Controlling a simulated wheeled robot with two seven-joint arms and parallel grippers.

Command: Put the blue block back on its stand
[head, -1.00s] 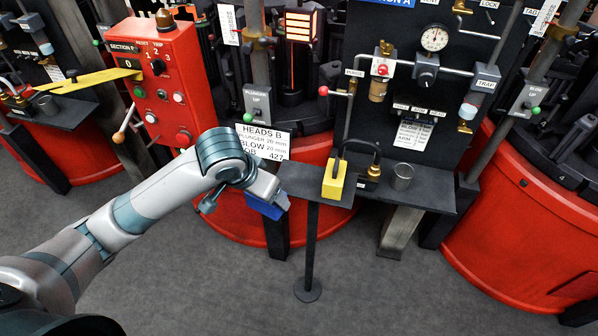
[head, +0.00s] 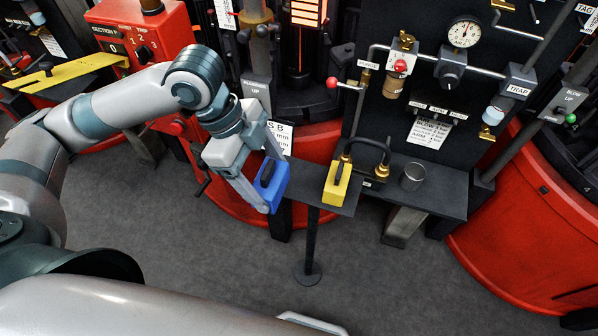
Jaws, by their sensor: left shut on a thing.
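The blue block (head: 279,187) has a dark handle-like part on its face. It is in my left gripper (head: 262,190), which is shut on it, and it is tilted. The block is just left of the stand's dark flat top (head: 308,178) in the head view; their edges meet in the picture, and I cannot tell whether they touch. The stand has a thin post (head: 312,235) and a round foot on the floor. A yellow block (head: 337,186) is on the right part of the dark top. My right gripper is not in view.
A dark shelf (head: 430,185) with a metal cup (head: 412,177) adjoins on the right, with a black hose and brass fittings by the yellow block. A gauge panel (head: 450,90) rises behind. A red control box (head: 150,35) and red machine bases are close by.

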